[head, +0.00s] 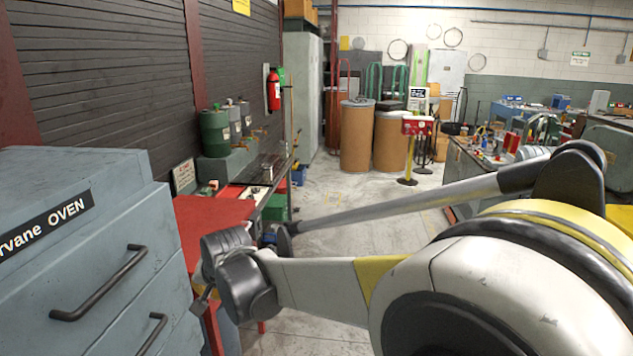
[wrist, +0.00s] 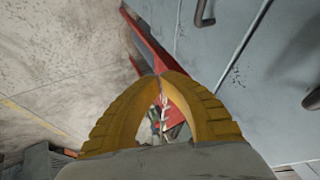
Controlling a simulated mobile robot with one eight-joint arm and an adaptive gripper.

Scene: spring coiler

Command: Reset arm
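My arm (head: 330,283) reaches across the lower right of the head view, with its wrist end beside the red table (head: 212,222) and the grey oven (head: 90,270). In the wrist view my gripper (wrist: 160,78) has two yellow ribbed fingers. They curve in and meet at the tips, so it is shut. No object shows pinched at the tips. Through the gap between the fingers I see red and some small pale and green shapes, too unclear to name. In the head view the fingers are mostly hidden behind the wrist.
The oven with black handles (head: 100,285) stands close at left. Brown drums (head: 357,137) and a red box on a yellow post (head: 417,126) stand further back. The concrete floor (head: 345,190) between is clear.

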